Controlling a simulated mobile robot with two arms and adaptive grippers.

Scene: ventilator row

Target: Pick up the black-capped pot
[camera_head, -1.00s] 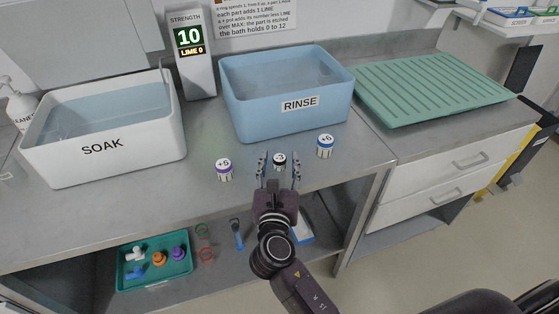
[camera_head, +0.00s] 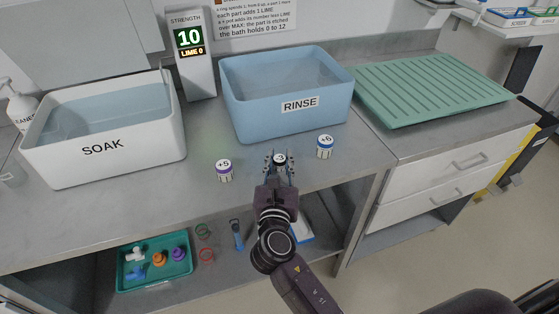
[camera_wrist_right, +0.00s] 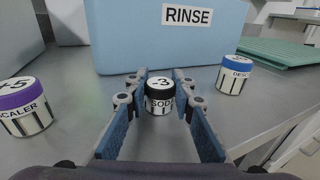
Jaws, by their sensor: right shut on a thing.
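The black-capped pot (camera_head: 279,160) stands upright on the steel counter in front of the blue RINSE basin. In the right wrist view the pot (camera_wrist_right: 159,97) shows "-3" on its cap and a label starting "SOD". My right gripper (camera_head: 279,163) is closed around it, one finger on each side. In the right wrist view the fingertips of the right gripper (camera_wrist_right: 159,92) meet the pot's sides. The pot appears still on the counter. My left gripper is not in view.
A purple-capped "+5" pot (camera_head: 224,170) stands to the left and a blue-capped "+6" pot (camera_head: 325,146) to the right, both close. The RINSE basin (camera_head: 290,121) is behind; the white SOAK basin (camera_head: 150,151) is far left. A green ribbed mat (camera_head: 430,88) lies right.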

